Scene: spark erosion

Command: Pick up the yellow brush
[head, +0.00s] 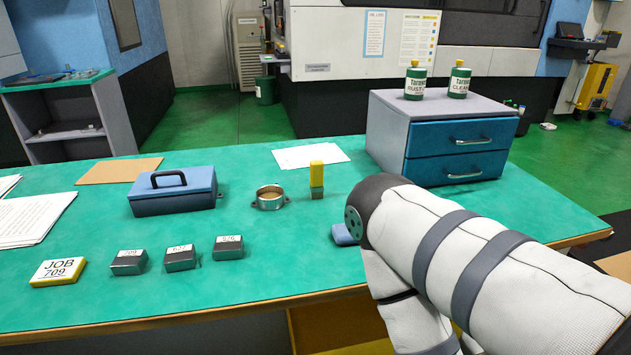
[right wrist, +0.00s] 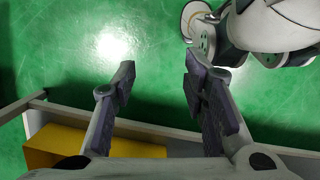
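A small upright block with a yellow upper part and a grey-green lower part (head: 316,176) stands on the green table top (head: 290,225), right of a metal ring. It is the only thing there that fits the yellow brush; bristles cannot be made out. My right arm comes in from the right across the table's front edge, its forearm bent down. My right gripper (right wrist: 160,80) shows only in the right wrist view, fingers apart and nothing between them, with green floor behind. It is well away from the yellow block. My left gripper is not in view.
A blue toolbox (head: 172,192), metal ring (head: 269,197), several small labelled blocks (head: 180,258) and a yellow JOB 709 block (head: 58,272) are on the table. A drawer unit (head: 455,150) bears two bottles. A blue item (head: 344,234) is partly behind my arm.

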